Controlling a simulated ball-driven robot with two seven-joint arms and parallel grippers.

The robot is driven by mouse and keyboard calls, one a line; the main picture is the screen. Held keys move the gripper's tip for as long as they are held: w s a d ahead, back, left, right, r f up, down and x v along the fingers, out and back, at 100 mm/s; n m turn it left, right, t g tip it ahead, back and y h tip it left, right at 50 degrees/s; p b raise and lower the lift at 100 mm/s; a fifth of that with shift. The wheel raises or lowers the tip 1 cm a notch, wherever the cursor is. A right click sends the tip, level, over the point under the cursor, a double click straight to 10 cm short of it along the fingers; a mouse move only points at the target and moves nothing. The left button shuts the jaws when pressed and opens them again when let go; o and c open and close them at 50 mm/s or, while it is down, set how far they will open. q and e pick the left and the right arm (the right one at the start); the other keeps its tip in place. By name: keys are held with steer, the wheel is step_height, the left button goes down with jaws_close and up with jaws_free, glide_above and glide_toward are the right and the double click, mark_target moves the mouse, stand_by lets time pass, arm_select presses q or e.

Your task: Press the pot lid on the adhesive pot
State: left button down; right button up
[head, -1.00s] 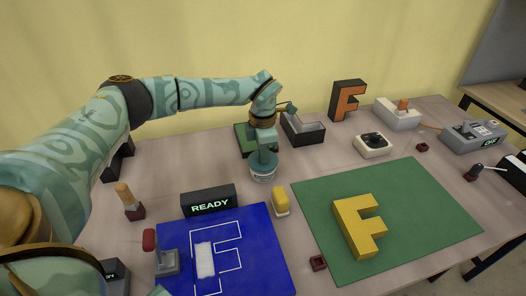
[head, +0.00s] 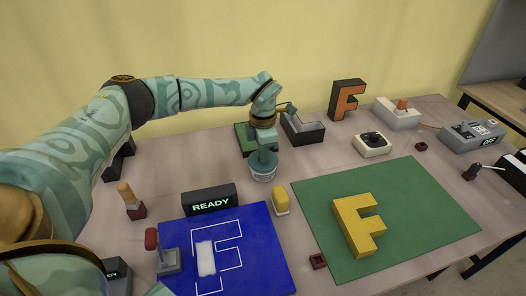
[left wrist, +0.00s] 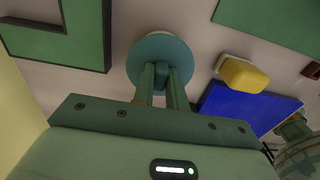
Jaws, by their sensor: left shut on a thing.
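The adhesive pot (head: 263,176), small and whitish, stands on the table behind the blue mat. The teal round pot lid (head: 263,160) is over its mouth and looks level; no gap shows between lid and pot. My left gripper (head: 264,149) points down from above, shut on the lid's upper part.
A yellow-topped block (head: 281,200) stands close by, right of the pot. The READY display (head: 209,201) and the blue mat (head: 255,262) are in front. A green frame (head: 243,139) lies behind. A green mat (head: 430,215) with a yellow letter F (head: 358,226) is to the right.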

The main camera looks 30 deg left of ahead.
arm_select(q)
steer(key=shift+f, duration=0.7)
steer(key=c, duration=1.3)
jaws_free()
steer(key=shift+c, duration=0.2)
steer(key=shift+r, duration=0.55)
step_height(320, 180, up, 7)
steer(key=p, duration=0.6)
steer(key=shift+r, duration=0.1)
steer(key=shift+f, duration=0.2)
